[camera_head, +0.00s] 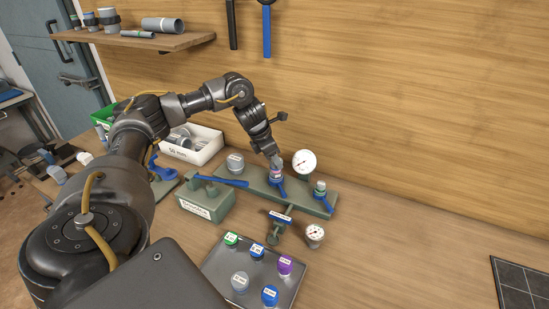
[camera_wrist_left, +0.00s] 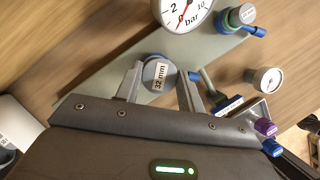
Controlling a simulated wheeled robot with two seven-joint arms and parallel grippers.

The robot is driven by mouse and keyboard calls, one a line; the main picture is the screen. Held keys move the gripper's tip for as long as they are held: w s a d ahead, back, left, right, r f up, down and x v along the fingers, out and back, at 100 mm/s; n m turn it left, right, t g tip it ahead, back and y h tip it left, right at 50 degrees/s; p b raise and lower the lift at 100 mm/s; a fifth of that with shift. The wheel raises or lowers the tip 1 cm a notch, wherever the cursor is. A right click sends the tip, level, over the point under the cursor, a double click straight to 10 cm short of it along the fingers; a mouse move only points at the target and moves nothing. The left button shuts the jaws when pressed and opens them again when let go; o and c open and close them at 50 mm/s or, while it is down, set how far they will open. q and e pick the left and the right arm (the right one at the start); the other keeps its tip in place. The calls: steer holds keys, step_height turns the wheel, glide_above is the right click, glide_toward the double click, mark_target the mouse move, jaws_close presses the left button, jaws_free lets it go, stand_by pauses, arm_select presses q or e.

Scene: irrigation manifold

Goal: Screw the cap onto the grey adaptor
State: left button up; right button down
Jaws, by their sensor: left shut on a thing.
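My left gripper (camera_head: 275,166) is shut on a grey round piece labelled "32 mm" (camera_wrist_left: 158,77), seen between its two fingers in the wrist view. It is at the middle outlet of the green manifold (camera_head: 254,184), where a blue valve body (camera_head: 277,182) shows just under the fingertips. I cannot tell whether the held piece is seated there or turned on. The fingers hide much of it in the head view. A grey labelled cylinder (camera_head: 235,162) stands at the manifold's left end. My right gripper is not in view.
A pressure gauge (camera_head: 304,162) stands behind the held piece; another valve (camera_head: 320,190) is to the right. In front are a smaller gauge (camera_head: 314,235) and a tray (camera_head: 286,297) of coloured caps. A green box (camera_head: 205,203) is left. The table's right side is mostly clear.

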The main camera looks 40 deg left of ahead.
arm_select(q)
steer(key=shift+f+b, duration=0.4)
steer(key=shift+f, duration=0.3)
stand_by(0.6)
steer(key=o, duration=0.4)
steer(key=shift+c, duration=0.2)
steer(key=c, duration=0.6)
steer(key=shift+o, duration=0.2)
steer(key=shift+w+m+h, duration=0.15)
steer(key=shift+m+h, duration=0.25)
steer(key=shift+m, duration=0.6)
steer(key=shift+m+g+h, duration=0.4)
steer(key=shift+m+g, duration=0.2)
steer(key=shift+m, duration=0.8)
steer(key=shift+d, duration=0.1)
steer(key=m, duration=0.1)
steer(key=m+g, duration=0.1)
steer(key=m, duration=0.1)
steer(key=shift+w+d+r+h, duration=0.1)
steer(key=shift+w+r+h, duration=0.05)
steer(key=shift+h, duration=0.15)
steer(key=shift+m+p, duration=0.6)
steer(key=shift+p, duration=0.05)
steer(key=shift+g, duration=0.3)
